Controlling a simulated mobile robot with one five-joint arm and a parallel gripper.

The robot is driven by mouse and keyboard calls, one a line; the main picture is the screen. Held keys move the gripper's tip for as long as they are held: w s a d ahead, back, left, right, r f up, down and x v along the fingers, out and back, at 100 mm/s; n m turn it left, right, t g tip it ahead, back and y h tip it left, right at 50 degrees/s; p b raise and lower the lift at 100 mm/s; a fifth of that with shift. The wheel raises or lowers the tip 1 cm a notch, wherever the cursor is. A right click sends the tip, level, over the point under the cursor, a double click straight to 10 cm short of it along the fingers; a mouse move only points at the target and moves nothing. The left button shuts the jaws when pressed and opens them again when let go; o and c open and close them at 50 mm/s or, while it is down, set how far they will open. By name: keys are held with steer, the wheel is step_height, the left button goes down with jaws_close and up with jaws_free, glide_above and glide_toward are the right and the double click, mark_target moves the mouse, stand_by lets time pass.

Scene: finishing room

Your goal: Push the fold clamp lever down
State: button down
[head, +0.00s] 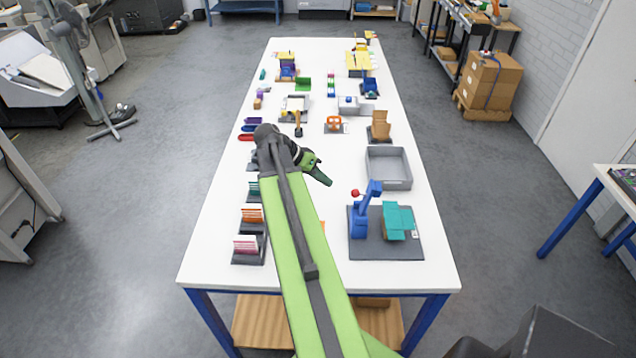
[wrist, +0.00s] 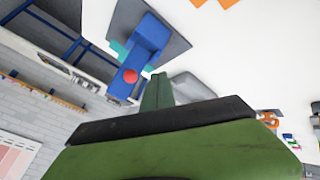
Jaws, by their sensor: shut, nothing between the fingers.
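The fold clamp is a blue post (head: 358,222) on a dark base plate (head: 375,249) at the front right of the white table. Its blue lever (head: 372,190) is raised and slants up from the post, with a red ball knob (head: 355,193). A teal folded piece (head: 397,220) lies on the plate to the right of the post. My gripper (head: 325,180) is shut and empty, to the left of and beyond the knob. In the wrist view the red knob (wrist: 130,76) shows just left of my fingertips (wrist: 157,80), apart from them.
A grey bin (head: 389,168) stands behind the clamp. Dark racks with pink and orange cards (head: 247,243) line the table's left edge.

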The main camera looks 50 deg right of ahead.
steer(key=s+d+f, duration=0.2)
steer(key=s, duration=0.3)
steer(key=shift+s+b, duration=0.2)
steer(key=shift+b, duration=0.1)
steer(key=shift+d, duration=0.1)
